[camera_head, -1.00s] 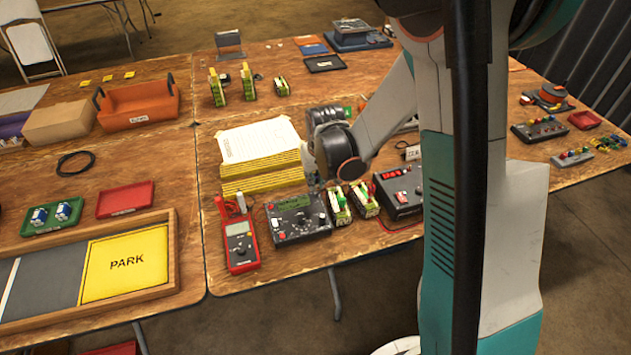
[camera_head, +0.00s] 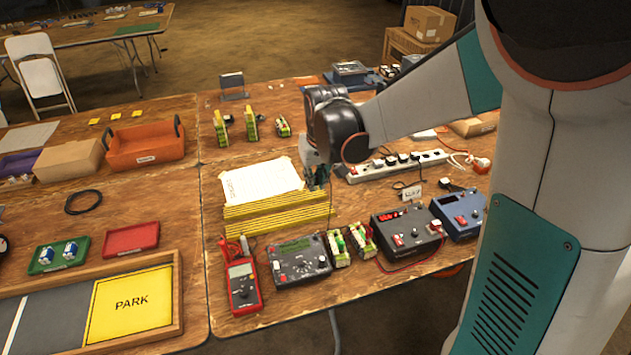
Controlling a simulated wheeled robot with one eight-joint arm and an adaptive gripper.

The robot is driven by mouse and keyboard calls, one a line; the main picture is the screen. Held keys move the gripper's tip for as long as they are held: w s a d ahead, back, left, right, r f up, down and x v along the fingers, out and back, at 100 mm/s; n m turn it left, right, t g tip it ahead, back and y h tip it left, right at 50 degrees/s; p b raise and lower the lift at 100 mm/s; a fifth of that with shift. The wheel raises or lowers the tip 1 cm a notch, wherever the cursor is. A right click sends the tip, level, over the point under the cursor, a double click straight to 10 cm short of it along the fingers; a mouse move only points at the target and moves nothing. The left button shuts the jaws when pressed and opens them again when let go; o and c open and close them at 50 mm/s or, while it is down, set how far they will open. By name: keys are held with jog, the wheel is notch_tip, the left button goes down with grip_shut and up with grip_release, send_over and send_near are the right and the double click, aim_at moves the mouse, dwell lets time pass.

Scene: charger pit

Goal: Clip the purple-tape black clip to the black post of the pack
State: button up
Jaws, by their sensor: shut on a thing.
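Two yellow-green packs, a left one (camera_head: 339,249) and a right one (camera_head: 362,240), stand side by side near the front table edge. Their posts are too small to tell apart. My gripper (camera_head: 318,180) points down near the right edge of the white sheet, farther back than these packs and apart from them. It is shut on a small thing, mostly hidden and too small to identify. I cannot make out the purple tape or the black clip. A red lead runs by the right pack to the black charger with the red display (camera_head: 408,230).
A black knobbed box (camera_head: 300,262) and a red multimeter (camera_head: 242,285) stand left of the packs. A blue box (camera_head: 462,213) stands right. Behind are a white power strip (camera_head: 395,167) and a yellow-edged stack (camera_head: 275,215). Bare wood lies left of the stack.

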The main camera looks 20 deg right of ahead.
jog(key=d, duration=1.4)
jog(key=shift+d+f+b, duration=0.2)
jog(key=shift+f+b, duration=4.95)
jog(key=shift+f, duration=1.7)
jog(key=shift+f, duration=0.15)
jog(key=shift+f+b, duration=0.95)
jog(key=shift+f, duration=0.15)
jog(key=shift+f+b, duration=0.35)
jog(key=shift+f, duration=1.9)
jog(key=shift+f, duration=0.2)
